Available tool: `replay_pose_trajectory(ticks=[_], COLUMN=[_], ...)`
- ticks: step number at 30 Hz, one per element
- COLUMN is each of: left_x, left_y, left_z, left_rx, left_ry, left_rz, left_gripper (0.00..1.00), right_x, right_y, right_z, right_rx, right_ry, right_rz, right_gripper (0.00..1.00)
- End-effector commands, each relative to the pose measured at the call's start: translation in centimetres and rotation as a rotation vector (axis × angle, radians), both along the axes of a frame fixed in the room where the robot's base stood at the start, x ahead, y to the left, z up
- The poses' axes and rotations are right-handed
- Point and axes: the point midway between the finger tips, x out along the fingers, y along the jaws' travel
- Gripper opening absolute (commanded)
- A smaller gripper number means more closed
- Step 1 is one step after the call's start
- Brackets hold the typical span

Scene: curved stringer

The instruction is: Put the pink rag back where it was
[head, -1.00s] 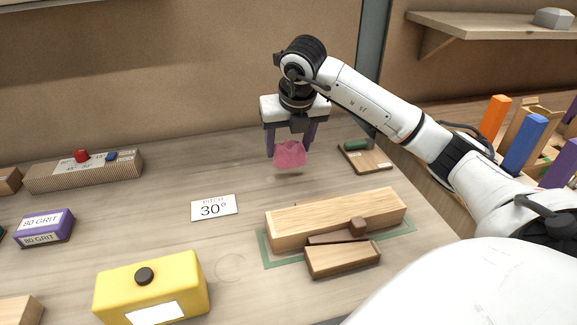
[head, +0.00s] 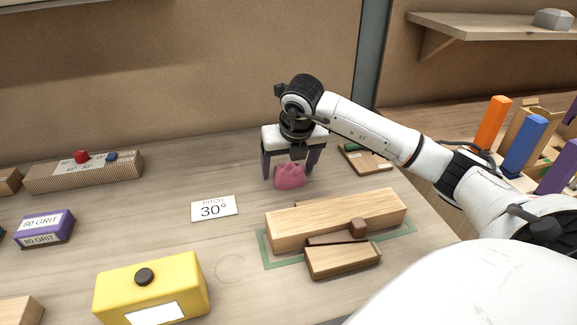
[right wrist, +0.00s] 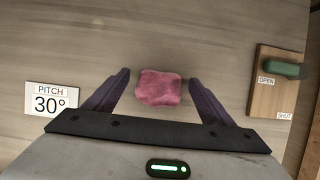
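The pink rag (head: 290,177) is a small crumpled lump that appears to rest on the bench top, behind the wooden block and right of the pitch card. My right gripper (head: 290,178) is above and around it, pointing down, with its two dark purple fingers spread. In the right wrist view the rag (right wrist: 158,88) lies between the fingers, with a clear gap on both sides, so the gripper is open and not holding it. My left gripper is not in view.
The "PITCH 30°" card (head: 214,208) lies left of the rag. A wooden block (head: 335,217) stands in front. An OPEN/SHUT board with a green handle (right wrist: 285,70) is to the right. A yellow box (head: 152,287) and purple grit block (head: 44,228) are at left.

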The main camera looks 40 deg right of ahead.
Motion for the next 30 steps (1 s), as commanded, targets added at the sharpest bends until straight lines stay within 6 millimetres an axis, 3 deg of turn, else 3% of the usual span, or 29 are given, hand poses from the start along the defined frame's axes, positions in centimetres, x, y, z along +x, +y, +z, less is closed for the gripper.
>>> replay_pose_trajectory(ticks=[8, 11, 24, 30], left_x=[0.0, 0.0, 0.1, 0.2], left_y=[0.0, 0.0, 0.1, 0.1], left_z=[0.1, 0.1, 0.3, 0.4], left_rx=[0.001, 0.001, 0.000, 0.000], left_ry=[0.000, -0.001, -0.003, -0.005], left_rz=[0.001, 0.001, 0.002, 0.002], left_gripper=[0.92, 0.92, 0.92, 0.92], right_x=[0.0, -0.3, -3.2, -3.9], right_y=[0.0, 0.2, 1.9, 2.2], right_z=[0.3, 1.3, 9.4, 11.0], right_rx=[0.000, -0.001, 0.000, 0.000], right_ry=[-0.001, -0.003, -0.005, 0.000], right_rz=[0.000, 0.000, 0.001, 0.000], right_gripper=[0.76, 0.76, 0.76, 0.76])
